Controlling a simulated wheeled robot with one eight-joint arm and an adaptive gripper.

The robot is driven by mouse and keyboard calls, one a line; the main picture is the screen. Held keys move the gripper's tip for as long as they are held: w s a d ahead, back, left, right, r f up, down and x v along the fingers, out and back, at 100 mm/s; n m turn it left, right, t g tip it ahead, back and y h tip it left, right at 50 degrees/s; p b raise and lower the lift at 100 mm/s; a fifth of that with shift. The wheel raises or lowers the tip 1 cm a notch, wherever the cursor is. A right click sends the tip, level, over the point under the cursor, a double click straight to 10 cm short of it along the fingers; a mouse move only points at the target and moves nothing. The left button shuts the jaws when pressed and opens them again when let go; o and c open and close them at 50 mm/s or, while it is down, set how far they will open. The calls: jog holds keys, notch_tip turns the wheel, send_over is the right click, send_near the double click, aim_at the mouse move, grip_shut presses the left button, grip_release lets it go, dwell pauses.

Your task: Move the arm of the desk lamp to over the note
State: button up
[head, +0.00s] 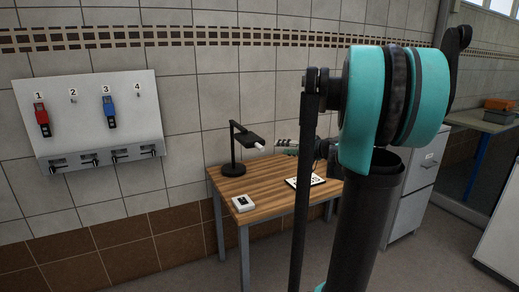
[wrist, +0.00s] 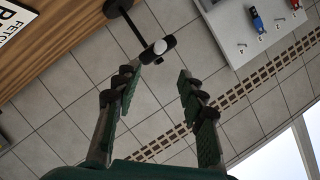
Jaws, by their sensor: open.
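The black desk lamp (head: 236,150) stands upright on the wooden table, its round base near the back left. Its arm reaches right from the post and ends in a dark head with a white round end (head: 259,145). In the wrist view the lamp head (wrist: 158,50) lies just beyond my fingertips, nearer the left finger. The note (head: 312,181), white with black print, lies flat on the table to the right; part of it shows in the wrist view (wrist: 12,18). My gripper (wrist: 156,76) is open and empty; in the head view its green fingers (head: 286,147) are right of the lamp head.
A small white box (head: 243,203) with a dark top sits at the table's front left. A white wall panel (head: 95,115) carries numbered hooks with a red and a blue tag. My arm hides the table's right part. A grey cabinet (head: 412,205) stands right.

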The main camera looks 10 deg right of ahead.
aim_at(260, 148)
jog(key=x, duration=1.5)
jog(key=shift+c, duration=0.6)
grip_shut()
